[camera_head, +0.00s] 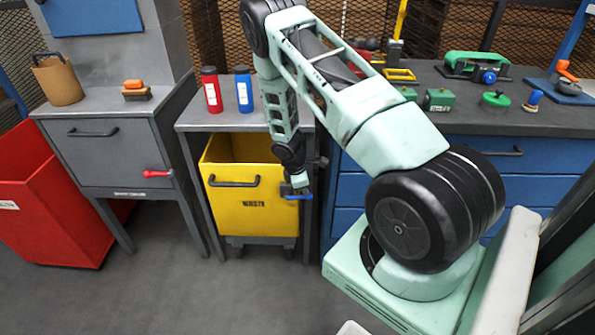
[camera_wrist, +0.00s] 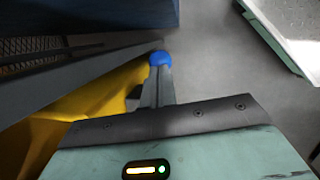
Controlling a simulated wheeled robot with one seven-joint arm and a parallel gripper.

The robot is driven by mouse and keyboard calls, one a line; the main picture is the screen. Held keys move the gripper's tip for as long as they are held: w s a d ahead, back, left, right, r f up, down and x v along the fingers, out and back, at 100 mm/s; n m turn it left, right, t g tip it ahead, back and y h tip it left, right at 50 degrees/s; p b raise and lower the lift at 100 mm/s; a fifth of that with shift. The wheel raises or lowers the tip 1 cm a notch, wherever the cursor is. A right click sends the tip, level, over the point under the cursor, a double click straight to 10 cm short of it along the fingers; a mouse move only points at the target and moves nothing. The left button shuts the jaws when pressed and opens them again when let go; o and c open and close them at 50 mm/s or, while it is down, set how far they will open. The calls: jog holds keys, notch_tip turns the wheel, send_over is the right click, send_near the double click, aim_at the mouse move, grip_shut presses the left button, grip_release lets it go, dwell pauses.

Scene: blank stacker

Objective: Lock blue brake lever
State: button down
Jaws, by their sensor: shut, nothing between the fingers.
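The blue brake lever (camera_head: 299,196) shows as a short blue bar at the right edge of the yellow waste bin's bay. My gripper (camera_head: 296,187) is right at it, pointing down, and partly hides it. In the wrist view, the rounded blue end of the lever (camera_wrist: 159,57) shows just past the tips of my gripper (camera_wrist: 158,73). The fingers are together with nothing between them. They look touching or very close to the blue end; I cannot tell which. The lever's mount is hidden.
The yellow bin (camera_head: 225,180) stands on a cart under the grey bench, left of my gripper. A red-handled lever (camera_head: 157,173) is on the grey cabinet. Blue drawers (camera_head: 480,176) stand to the right. The floor (camera_head: 190,285) in front is clear.

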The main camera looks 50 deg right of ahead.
jog(key=p+v, duration=0.1)
jog(key=v, duration=1.6)
jog(key=shift+a, duration=0.15)
